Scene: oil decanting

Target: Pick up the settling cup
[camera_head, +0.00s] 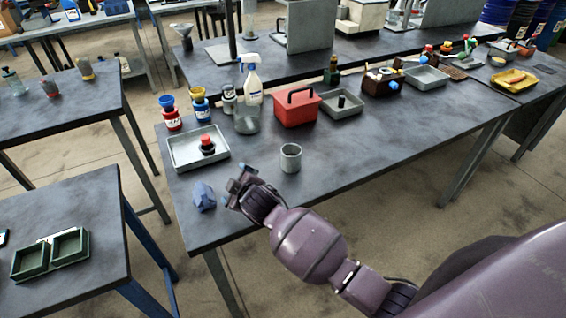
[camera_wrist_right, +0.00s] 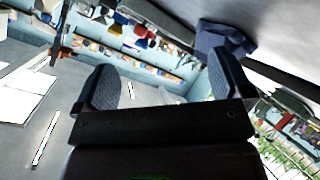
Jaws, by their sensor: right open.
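A grey open-topped cup (camera_head: 290,158) stands upright near the front edge of the dark table. A clear glass-like cup (camera_head: 246,122) stands farther back, beside the spray bottle; I cannot tell from looks alone which is the settling cup. My right gripper (camera_head: 237,187) is at the table's front left, to the left of the grey cup and apart from it. In the right wrist view my gripper (camera_wrist_right: 165,80) has its two fingers spread with nothing held between them. My left gripper is not in view.
A crumpled blue cloth (camera_head: 204,197) lies just left of my right gripper. A metal tray (camera_head: 183,159) with a red-and-black item is behind it. A red toolbox (camera_head: 297,109) and a white spray bottle (camera_head: 253,85) stand farther back. The table right of the grey cup is clear.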

